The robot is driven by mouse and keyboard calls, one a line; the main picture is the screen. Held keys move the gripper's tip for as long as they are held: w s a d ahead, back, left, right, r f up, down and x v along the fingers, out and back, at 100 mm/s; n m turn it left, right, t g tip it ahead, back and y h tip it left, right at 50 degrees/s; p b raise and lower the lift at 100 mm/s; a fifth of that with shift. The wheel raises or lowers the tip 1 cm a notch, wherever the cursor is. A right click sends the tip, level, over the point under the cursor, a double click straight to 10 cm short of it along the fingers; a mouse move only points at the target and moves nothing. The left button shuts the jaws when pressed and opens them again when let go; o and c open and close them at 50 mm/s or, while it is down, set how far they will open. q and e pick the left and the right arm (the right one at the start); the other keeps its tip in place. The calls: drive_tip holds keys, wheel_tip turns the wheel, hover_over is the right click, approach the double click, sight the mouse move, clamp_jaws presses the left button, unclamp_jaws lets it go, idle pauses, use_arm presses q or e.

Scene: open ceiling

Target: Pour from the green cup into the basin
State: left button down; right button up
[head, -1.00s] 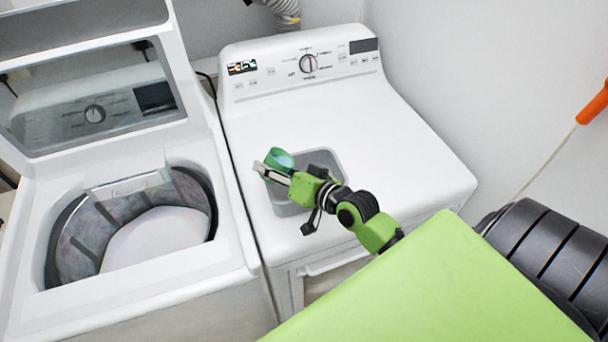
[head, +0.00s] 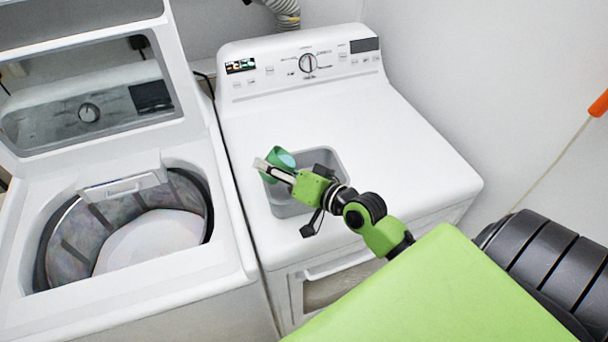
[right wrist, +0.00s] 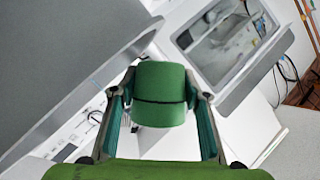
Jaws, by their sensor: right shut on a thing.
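The green cup (head: 270,158) is in the jaws of my right gripper (head: 270,169), over the back left part of the grey basin (head: 282,205). The basin is a rectangular recess in the top of the right white machine. In the head view the cup looks tilted, its pale teal mouth facing right; I cannot tell what is in it. In the right wrist view the cup (right wrist: 160,82) sits between both fingers, with a dark band around it. My arm hides part of the basin. My left gripper is in neither view.
The right machine (head: 400,150) has clear white top around the basin and a control panel (head: 300,65) at its back. On the left, a washer (head: 215,262) stands with its lid (head: 95,140) raised and drum open. A wall bounds the right side.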

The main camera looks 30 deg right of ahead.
sight(274, 149)
drive_tip(key=shift+a+r+m+t+b, duration=0.1)
drive_tip(key=shift+r+m+t+b, duration=0.2)
drive_tip(key=shift+b, duration=0.65)
drive_tip(key=shift+b, duration=0.35)
drive_tip(key=shift+r+m+y+b, duration=0.1)
drive_tip(key=shift+m+y+b, duration=0.2)
drive_tip(key=shift+m+b, duration=0.1)
drive_tip(key=shift+r+m+t+b, duration=0.3)
drive_tip(key=shift+m+t+b, duration=0.15)
drive_tip(key=shift+b, duration=0.65)
drive_tip(key=shift+d+r+m+t+y+b, duration=0.2)
drive_tip(key=shift+r+m+t+y+b, duration=0.5)
drive_tip(key=shift+b, duration=0.75)
drive_tip(key=shift+s+d+m+h+b, duration=0.25)
drive_tip(key=shift+d+m+b, duration=0.6)
drive_tip(key=shift+b, duration=0.45)
drive_tip(key=shift+d+r+m+t+b, duration=0.15)
drive_tip(key=shift+r+m+t+b, duration=0.35)
drive_tip(key=shift+m+t+b, duration=0.4)
idle(0.6)
